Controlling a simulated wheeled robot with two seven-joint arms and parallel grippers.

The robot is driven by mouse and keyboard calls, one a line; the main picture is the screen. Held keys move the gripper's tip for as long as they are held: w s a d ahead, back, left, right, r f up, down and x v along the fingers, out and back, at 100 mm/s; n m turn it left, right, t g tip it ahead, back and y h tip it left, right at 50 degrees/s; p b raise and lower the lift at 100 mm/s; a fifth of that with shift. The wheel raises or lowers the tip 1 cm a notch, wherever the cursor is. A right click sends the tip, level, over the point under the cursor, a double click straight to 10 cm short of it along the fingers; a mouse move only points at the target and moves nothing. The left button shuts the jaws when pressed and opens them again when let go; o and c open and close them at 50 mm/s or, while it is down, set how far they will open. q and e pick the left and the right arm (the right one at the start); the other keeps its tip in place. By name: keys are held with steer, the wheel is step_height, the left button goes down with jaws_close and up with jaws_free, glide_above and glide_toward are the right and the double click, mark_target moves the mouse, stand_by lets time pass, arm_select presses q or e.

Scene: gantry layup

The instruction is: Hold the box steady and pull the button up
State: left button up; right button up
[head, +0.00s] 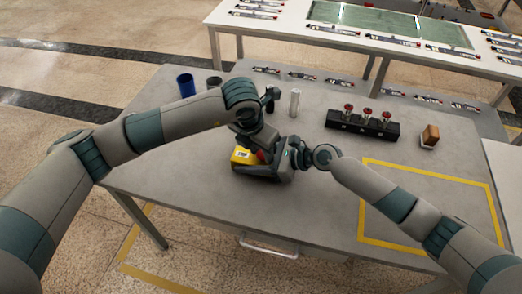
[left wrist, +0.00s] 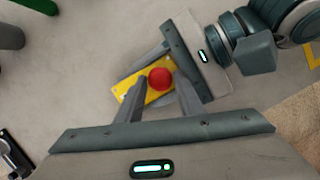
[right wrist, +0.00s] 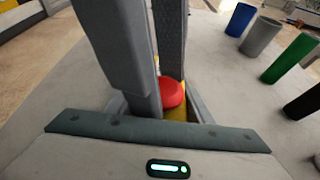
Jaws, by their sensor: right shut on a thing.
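The yellow box (head: 241,156) sits on the grey table, partly hidden by my grippers in the head view. Its red button (left wrist: 160,78) shows on top in the left wrist view. My right gripper (head: 264,168) reaches in from the right and is shut on the box, with its fingers along the box's sides. My left gripper (left wrist: 156,84) is above the box, its fingers apart on either side of the button, with no clear contact. In the right wrist view the button (right wrist: 172,92) is partly hidden behind grey fingers.
A blue cup (head: 186,85) and other cylinders stand at the back left. A black rack (head: 361,127) with red-topped pieces and a brown block (head: 430,135) stand at the back right. A yellow taped rectangle (head: 362,200) on the right is mostly clear, below my right arm.

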arm_select(q)
steer(key=o, duration=0.3)
steer(key=shift+o, duration=0.2)
steer(key=shift+s+d, duration=0.1)
steer(key=shift+s+r, duration=0.1)
steer(key=shift+r, duration=0.4)
steer(key=v, duration=1.1)
steer(key=shift+a, duration=0.3)
arm_select(e)
steer(key=o, duration=1.3)
